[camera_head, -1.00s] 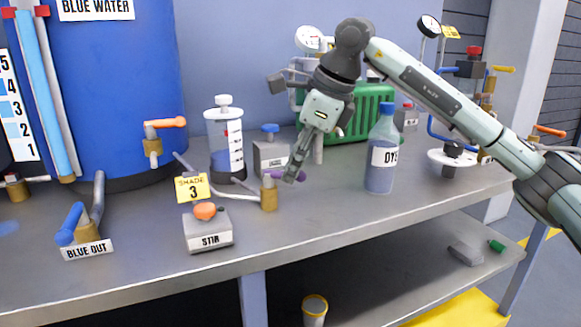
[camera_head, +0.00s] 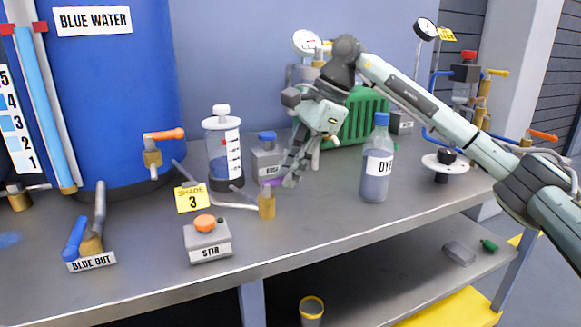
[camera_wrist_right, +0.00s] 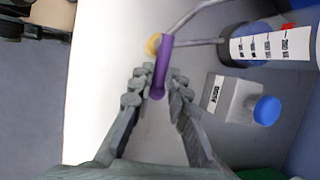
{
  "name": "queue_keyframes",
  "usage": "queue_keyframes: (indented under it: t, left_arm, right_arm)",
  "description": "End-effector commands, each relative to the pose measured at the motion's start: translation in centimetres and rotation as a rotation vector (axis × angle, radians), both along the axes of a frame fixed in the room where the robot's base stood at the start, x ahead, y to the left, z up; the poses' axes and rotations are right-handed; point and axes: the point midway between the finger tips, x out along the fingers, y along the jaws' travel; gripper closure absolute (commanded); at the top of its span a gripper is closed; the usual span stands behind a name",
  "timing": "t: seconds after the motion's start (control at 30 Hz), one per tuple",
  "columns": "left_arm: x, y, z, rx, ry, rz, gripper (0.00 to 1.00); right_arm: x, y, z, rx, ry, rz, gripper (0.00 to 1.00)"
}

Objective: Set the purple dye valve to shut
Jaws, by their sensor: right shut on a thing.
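The purple dye valve has a brass body (camera_head: 267,204) and a purple handle (camera_head: 271,183), in front of the small dosing bottle (camera_head: 222,150). My right gripper (camera_head: 290,178) comes down on the handle from behind and right, and its fingers hide part of it. In the right wrist view, the purple handle (camera_wrist_right: 163,62) lies between the two fingertips (camera_wrist_right: 158,88), which are closed on it. There the handle points toward the gripper and stands crosswise to the pipe (camera_wrist_right: 197,42) leading to the bottle. My left gripper is not in view.
The dye bottle (camera_head: 376,165) stands right of the gripper. A grey box with a blue cap (camera_head: 266,160) is close behind the valve. The stir box (camera_head: 207,241) and the shade card (camera_head: 192,198) are at front left. The green machine (camera_head: 362,118) is behind.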

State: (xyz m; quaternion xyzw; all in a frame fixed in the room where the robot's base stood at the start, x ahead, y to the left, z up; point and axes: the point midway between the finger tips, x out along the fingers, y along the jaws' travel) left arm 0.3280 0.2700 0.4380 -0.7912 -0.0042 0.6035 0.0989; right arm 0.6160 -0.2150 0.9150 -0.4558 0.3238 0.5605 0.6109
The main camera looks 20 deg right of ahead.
Motion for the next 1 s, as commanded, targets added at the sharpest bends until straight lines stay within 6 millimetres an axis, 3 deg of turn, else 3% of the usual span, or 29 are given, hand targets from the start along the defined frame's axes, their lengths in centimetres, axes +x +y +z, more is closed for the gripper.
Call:
queue_keyframes:
  t: [0.37,0.4,0.57,0.87,1.0]
  left_arm:
    - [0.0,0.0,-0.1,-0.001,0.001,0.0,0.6]
    - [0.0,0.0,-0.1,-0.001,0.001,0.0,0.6]
    - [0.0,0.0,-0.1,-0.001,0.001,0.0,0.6]
    - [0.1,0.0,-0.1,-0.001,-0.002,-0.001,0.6]
    - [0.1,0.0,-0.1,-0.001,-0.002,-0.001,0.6]
  right_arm:
    - [0.1,0.0,0.1,0.001,-0.005,0.004,1.0]
    - [0.1,0.0,0.1,0.001,-0.005,0.004,0.83]
    - [0.1,0.0,0.1,0.001,-0.004,0.004,0.63]
    - [0.0,0.0,0.1,0.0,-0.002,0.004,0.63]
    - [-0.1,-0.5,1.3,0.001,-0.005,0.004,0.63]
